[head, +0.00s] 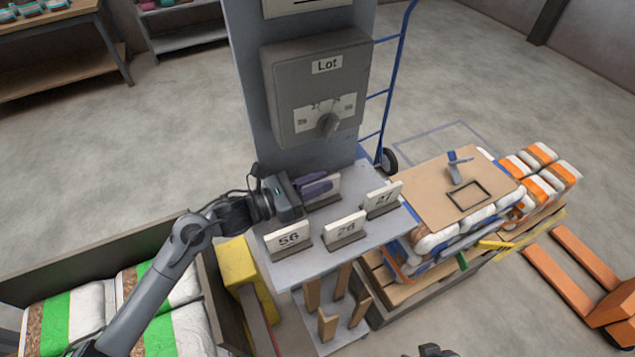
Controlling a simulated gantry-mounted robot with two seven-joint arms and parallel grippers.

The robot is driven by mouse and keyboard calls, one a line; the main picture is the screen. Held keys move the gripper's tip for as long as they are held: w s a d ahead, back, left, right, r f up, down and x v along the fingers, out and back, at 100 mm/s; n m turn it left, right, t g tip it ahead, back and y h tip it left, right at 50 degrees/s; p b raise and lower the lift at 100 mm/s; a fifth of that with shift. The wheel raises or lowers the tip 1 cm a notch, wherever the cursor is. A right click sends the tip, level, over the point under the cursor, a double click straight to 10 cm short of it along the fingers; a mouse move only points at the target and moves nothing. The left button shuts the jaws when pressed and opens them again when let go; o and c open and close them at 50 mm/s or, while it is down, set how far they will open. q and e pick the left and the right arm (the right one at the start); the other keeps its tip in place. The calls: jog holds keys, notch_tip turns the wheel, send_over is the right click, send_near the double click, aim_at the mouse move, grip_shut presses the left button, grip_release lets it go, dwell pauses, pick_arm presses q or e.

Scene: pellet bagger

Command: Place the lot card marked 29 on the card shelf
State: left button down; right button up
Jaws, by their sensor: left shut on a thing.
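My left gripper (318,187) reaches in from the left over a grey shelf (375,232) below the control box. It is shut on a pale lot card (335,183) at the back left of the shelf. The fingers cover the card's face, so I cannot read its number. The card is upright at a dark holder; I cannot tell whether it is seated or lifted. Three other cards stand in holders: 56 (288,239) at front left, 26 (345,227) at front middle and 27 (384,197) at right. A dark part at the bottom edge may be my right gripper (430,350).
A grey box labelled Lot (318,90) with a dial knob (328,124) overhangs the shelf's back. Bagged pallets topped by a cardboard sheet (430,187) stand to the right. A yellow block (238,265) and a bag-filled bin are at left.

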pick_arm(q)
jog(key=shift+f, duration=0.1)
jog(key=shift+f, duration=0.1)
jog(key=c, duration=1.1)
grip_release()
jog(key=shift+r, duration=0.25)
jog(key=shift+s+a, duration=0.1)
jog(key=shift+a, duration=0.1)
jog(key=v, duration=1)
jog(key=shift+s+a, duration=0.15)
jog(key=shift+a, duration=0.1)
jog(key=shift+s+a+p, duration=0.25)
jog(key=shift+a+p, duration=0.05)
jog(key=shift+a, duration=0.15)
